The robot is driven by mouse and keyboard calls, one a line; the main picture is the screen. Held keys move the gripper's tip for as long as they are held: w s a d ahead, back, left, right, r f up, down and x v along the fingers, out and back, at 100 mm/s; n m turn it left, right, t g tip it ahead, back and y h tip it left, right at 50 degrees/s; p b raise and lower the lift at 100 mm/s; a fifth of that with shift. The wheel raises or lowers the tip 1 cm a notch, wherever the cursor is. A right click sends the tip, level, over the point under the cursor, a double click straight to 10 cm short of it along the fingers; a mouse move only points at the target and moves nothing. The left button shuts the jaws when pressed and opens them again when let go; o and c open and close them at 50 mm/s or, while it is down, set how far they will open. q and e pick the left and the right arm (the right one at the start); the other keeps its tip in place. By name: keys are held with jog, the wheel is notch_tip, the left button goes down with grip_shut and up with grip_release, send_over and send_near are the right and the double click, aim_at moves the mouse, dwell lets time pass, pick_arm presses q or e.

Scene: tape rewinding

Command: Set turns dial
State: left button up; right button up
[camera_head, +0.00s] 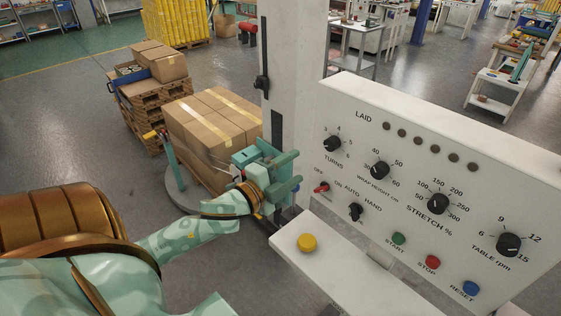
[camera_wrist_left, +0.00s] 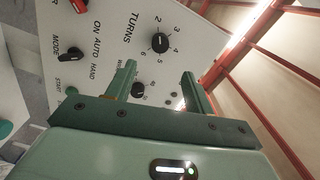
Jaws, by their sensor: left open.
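The TURNS dial (camera_head: 332,143) is a round black knob at the upper left of the white control panel (camera_head: 400,112), with numbers from 2 to 6 around it. I cannot tell exactly which number its pale mark points at. It also shows in the left wrist view (camera_wrist_left: 160,43), just beyond the fingertips. My left gripper (camera_head: 293,171) is open and empty, left of the panel and apart from the dial. Its two green fingers also show in the left wrist view (camera_wrist_left: 158,74). My right gripper is not in view.
Nearby on the panel are the WRAP HEIGHT dial (camera_head: 380,170), the red power switch (camera_head: 321,188) and the MODE switch (camera_head: 355,212). A yellow button (camera_head: 307,242) sits on the ledge below. Wrapped cartons (camera_head: 212,125) and a grey column (camera_head: 292,70) stand behind my left arm.

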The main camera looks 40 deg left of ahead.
pick_arm(q)
jog(key=shift+s+a, duration=0.15)
jog(key=shift+s, duration=1.6)
